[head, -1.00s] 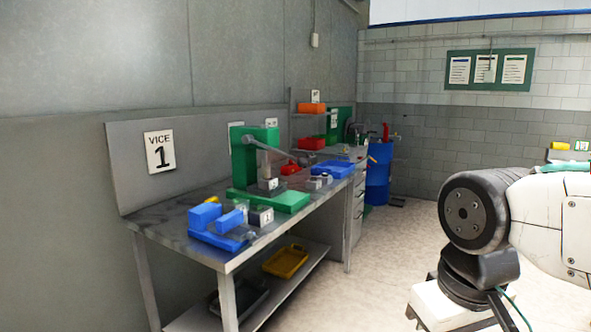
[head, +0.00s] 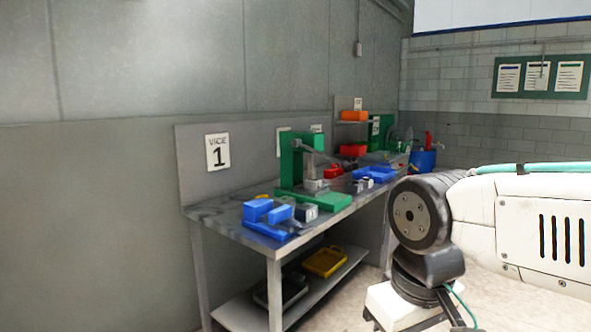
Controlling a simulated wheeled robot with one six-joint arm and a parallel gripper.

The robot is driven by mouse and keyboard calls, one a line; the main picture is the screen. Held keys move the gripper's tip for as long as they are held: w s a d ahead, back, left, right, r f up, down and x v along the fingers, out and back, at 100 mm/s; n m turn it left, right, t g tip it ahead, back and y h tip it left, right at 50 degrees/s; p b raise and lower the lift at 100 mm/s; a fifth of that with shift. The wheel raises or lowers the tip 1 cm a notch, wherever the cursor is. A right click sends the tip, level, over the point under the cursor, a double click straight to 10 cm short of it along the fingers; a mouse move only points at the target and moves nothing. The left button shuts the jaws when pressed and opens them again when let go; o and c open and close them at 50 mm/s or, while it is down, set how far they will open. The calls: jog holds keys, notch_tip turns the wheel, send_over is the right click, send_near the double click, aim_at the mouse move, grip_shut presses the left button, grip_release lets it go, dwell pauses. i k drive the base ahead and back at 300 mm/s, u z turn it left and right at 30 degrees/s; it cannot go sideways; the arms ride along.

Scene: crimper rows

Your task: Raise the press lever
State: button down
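The green press (head: 290,165) stands on the grey workbench (head: 225,218), left of the picture's middle. Its grey lever (head: 325,158) reaches from the top of the press to the right and slopes slightly down, with a red knob (head: 334,171) near its far end. A green base plate lies under the press, with a small grey block on it below the ram. My gripper is outside the view; only links of my arm show at the right, apart from the press and in front of the bench's right end.
A blue vice (head: 268,220) sits on the bench's near corner under the "VICE 1" sign (head: 217,152). A blue tray (head: 374,174) lies behind the press. A yellow tray (head: 325,262) is on the lower shelf. A blue drum (head: 423,161) stands beyond.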

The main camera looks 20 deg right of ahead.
aim_at(345, 165)
jog(key=i, duration=1.15)
jog(key=z, duration=0.85)
